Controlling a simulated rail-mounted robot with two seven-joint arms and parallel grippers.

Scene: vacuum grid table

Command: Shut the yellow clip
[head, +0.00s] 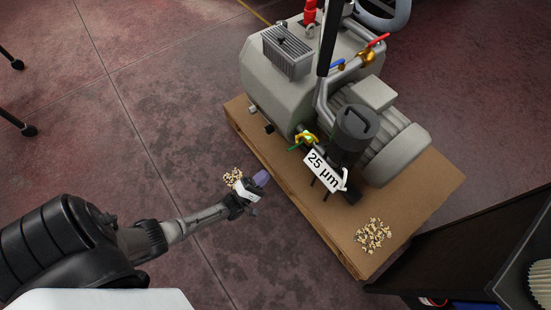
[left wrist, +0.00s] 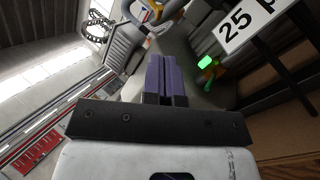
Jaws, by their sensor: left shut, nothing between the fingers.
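A small yellow clip (head: 311,137) shows beside a bright green part on the near side of the grey pump machine, just left of the white "25 µm" label. In the left wrist view, the bright green part (left wrist: 206,62) shows right of my fingers; the clip is too small there to make out clearly, and I cannot tell its position. My left gripper (head: 262,178) has purple fingers, shut together and empty (left wrist: 166,78). It is left of and below the clip in the head view, apart from it. My right gripper is not in view.
The grey pump (head: 270,85) stands on a brown pallet-like base (head: 310,210). A white "25 µm" label (head: 323,170) hangs by a dark cylindrical housing (head: 355,133). Pale scraps (head: 373,235) lie on the base. A dark cabinet (head: 450,250) stands at lower right. Open floor lies left.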

